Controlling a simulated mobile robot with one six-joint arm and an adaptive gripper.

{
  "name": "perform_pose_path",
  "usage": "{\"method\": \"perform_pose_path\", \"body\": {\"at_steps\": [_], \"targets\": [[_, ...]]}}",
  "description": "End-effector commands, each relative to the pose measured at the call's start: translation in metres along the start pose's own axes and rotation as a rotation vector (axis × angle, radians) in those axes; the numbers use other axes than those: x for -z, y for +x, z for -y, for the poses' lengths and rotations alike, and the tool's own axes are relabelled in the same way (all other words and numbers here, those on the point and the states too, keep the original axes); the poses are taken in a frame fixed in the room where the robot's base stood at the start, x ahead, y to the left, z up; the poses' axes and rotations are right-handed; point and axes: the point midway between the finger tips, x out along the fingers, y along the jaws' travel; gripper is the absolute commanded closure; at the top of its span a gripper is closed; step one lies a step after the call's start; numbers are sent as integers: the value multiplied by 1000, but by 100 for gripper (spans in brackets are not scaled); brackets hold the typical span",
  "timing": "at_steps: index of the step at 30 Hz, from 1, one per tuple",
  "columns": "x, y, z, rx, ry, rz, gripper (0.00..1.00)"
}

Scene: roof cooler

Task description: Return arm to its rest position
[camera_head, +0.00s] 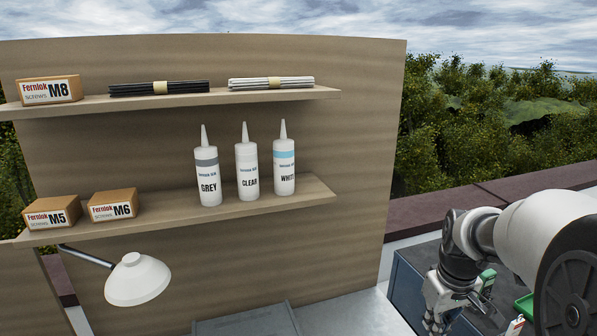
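My arm enters at the right edge of the head view, with its large white and dark grey joint closest to the camera. My gripper (437,318) hangs low at the lower right, pointing down over a blue-grey case or cabinet (408,285). Its silver fingers show only in part, and I cannot tell whether they are apart or closed. No held object is visible. The gripper is well to the right of the wooden shelf panel (360,120) and touches nothing that I can make out.
The lower shelf (255,207) holds grey, clear and white sealant bottles and M5 and M6 screw boxes. The upper shelf (215,98) holds an M8 box and two bundles. A lamp (137,279) hangs lower left. Green items (487,281) sit partly hidden behind my arm.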

Motion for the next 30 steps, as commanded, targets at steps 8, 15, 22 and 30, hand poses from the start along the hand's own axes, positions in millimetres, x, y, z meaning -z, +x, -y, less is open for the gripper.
{"method": "perform_pose_path", "body": {"at_steps": [8,15,22,30], "targets": [[-65,-79,91,-15,78,-115,100],[-136,-100,148,3,148,-205,100],[-175,-95,171,22,190,-250,100],[-181,-94,173,26,198,-255,100]]}}
